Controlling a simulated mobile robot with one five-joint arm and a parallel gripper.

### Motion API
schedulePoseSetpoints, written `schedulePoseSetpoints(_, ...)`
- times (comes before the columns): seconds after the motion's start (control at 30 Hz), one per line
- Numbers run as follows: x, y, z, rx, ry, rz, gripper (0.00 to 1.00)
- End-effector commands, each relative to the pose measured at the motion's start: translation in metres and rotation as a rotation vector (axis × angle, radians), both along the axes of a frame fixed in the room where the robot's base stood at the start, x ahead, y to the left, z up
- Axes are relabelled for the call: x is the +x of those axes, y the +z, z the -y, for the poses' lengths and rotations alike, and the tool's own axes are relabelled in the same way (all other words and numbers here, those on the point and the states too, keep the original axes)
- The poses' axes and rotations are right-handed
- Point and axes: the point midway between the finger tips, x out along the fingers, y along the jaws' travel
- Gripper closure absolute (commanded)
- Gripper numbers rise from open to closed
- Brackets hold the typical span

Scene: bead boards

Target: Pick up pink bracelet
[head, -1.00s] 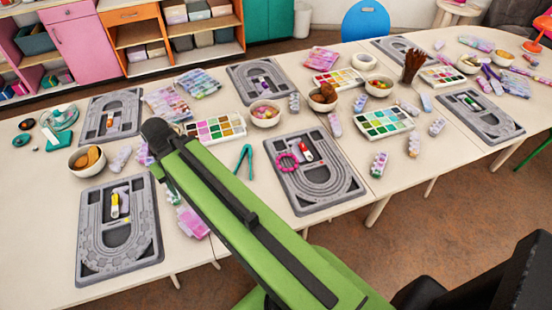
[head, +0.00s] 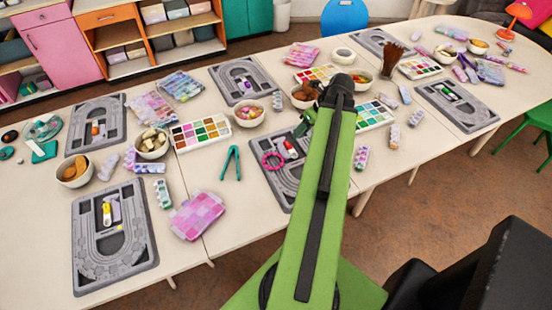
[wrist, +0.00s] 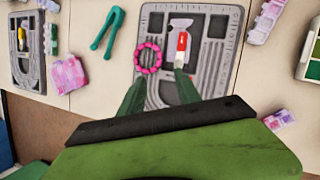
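The pink bracelet (head: 263,160) is a small beaded ring lying on the left part of a grey bead board (head: 281,189) at the front edge of the table. In the wrist view the bracelet (wrist: 148,70) lies whole and unhidden on the left side of the board (wrist: 215,58). My gripper (wrist: 160,76) is open, with its two green fingers apart and nothing between them. The bracelet is ahead of the fingers, nearer the left one, and apart from them. In the head view my arm hides the board's right side.
A red-and-white tube (wrist: 182,43) lies on the same board, right of the bracelet. Teal pliers (head: 231,163) lie to the left. A bead palette (head: 201,132), a pink-purple pouch (head: 197,215) and other boards surround it.

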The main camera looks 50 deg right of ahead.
Motion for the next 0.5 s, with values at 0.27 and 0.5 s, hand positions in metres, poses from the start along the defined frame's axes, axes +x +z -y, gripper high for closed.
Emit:
schedulePoseSetpoints(0.27,0.0,-0.012,0.002,0.011,-0.032,0.0,0.6)
schedulePoseSetpoints(0.5,0.019,-0.062,-0.005,0.011,-0.028,-0.001,0.6)
